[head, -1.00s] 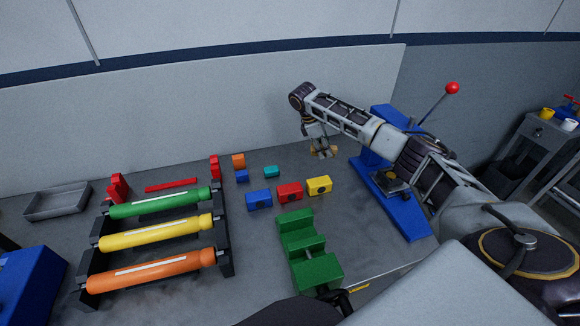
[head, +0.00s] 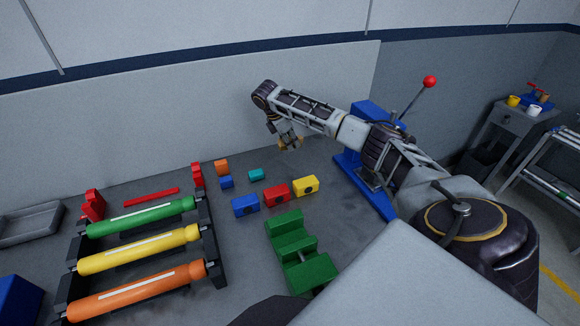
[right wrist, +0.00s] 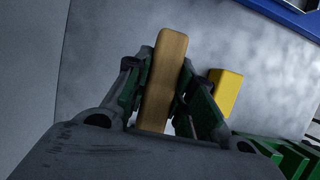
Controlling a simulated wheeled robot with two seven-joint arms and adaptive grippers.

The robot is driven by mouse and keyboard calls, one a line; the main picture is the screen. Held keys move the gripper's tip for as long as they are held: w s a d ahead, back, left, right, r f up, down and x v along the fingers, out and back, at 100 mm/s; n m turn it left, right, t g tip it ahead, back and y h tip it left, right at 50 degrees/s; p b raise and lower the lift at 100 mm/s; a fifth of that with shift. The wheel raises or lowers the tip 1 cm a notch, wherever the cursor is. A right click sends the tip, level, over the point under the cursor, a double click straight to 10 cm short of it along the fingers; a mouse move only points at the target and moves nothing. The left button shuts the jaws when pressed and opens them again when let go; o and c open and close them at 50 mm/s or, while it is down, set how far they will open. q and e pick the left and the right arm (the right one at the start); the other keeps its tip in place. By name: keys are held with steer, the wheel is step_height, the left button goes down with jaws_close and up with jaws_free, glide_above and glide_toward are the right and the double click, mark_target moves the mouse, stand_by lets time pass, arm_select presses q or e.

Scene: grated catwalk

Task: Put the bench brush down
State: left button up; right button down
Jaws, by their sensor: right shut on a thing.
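The bench brush (right wrist: 164,80) shows in the right wrist view as a long tan wooden bar between my fingers. Its bristles are hidden there. My right gripper (right wrist: 166,100) is shut on it. In the head view my right gripper (head: 290,141) is at the back of the grey bench (head: 330,200), near the wall, and a small tan part of the brush (head: 291,145) shows at its fingers. I cannot tell whether the brush touches the bench. My left gripper is not in view.
Yellow (head: 306,186), red (head: 276,195) and blue (head: 246,205) blocks stand in front of the gripper, with a teal block (head: 256,174) to its left. A green vise (head: 300,250) is nearer. A blue press (head: 365,180) with a red-knobbed lever stands right. A rack (head: 210,235) holds coloured rollers.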

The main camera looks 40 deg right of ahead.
glide_above(294, 167)
steer(key=a, duration=0.1)
steer(key=shift+w+a+f, duration=0.1)
steer(key=shift+w+f, duration=0.05)
steer(key=shift+f, duration=1.05)
steer(key=shift+w+a+f, duration=0.1)
steer(key=shift+w+f, duration=0.05)
steer(key=shift+f, duration=1.05)
step_height(294, 167, down, 2)
steer(key=shift+f, duration=0.1)
steer(key=shift+f+p, duration=0.95)
steer(key=shift+f, duration=0.25)
steer(key=shift+s+f, duration=0.1)
steer(key=shift+f, duration=0.45)
steer(key=c, duration=1.2)
jaws_free()
steer(key=shift+f, duration=0.1)
